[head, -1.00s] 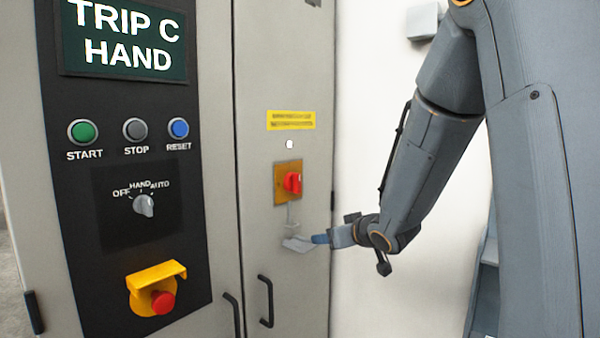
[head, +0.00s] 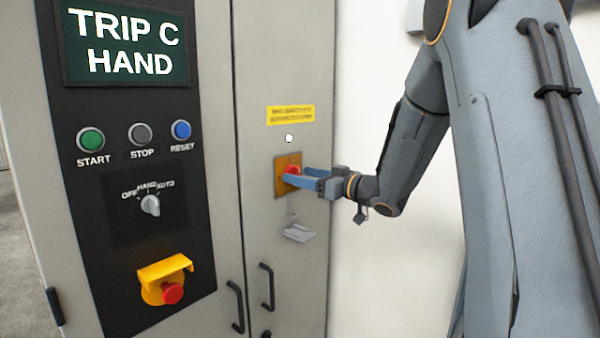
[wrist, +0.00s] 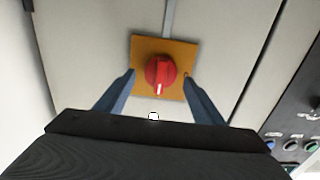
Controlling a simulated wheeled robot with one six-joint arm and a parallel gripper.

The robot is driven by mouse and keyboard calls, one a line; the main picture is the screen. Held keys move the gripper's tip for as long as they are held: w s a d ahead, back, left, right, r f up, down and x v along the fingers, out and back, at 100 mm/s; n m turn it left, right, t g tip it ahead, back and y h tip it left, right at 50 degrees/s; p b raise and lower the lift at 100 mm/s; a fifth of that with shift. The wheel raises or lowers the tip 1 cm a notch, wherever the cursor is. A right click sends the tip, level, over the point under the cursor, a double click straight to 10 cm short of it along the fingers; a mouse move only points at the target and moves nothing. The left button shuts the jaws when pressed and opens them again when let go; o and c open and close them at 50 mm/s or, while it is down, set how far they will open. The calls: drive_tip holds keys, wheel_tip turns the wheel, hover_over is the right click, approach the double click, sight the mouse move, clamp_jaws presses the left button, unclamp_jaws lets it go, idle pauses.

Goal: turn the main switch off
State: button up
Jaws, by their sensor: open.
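The main switch is a red rotary knob (wrist: 160,74) on an orange-yellow square plate (wrist: 180,52); its white mark points toward the bottom of the wrist view. In the head view the red knob (head: 291,172) is partly hidden behind my fingers, and its plate (head: 281,187) shows on the right cabinet door. My gripper (head: 290,178) is at the switch, pointing at the door from the right. In the wrist view my gripper (wrist: 159,74) is open, with one blue finger on each side of the knob and gaps between. I cannot tell how deep the fingers reach.
The left door carries a black panel with a display (head: 125,45), start, stop and reset buttons, a selector knob (head: 150,205) and a red emergency button (head: 172,293) under a yellow guard. A pale tag (head: 298,233) hangs below the switch. Door handles (head: 267,288) stick out lower down.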

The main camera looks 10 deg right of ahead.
drive_tip(key=shift+w+a, duration=0.4)
drive_tip(key=shift+w, duration=0.2)
drive_tip(key=c, duration=1)
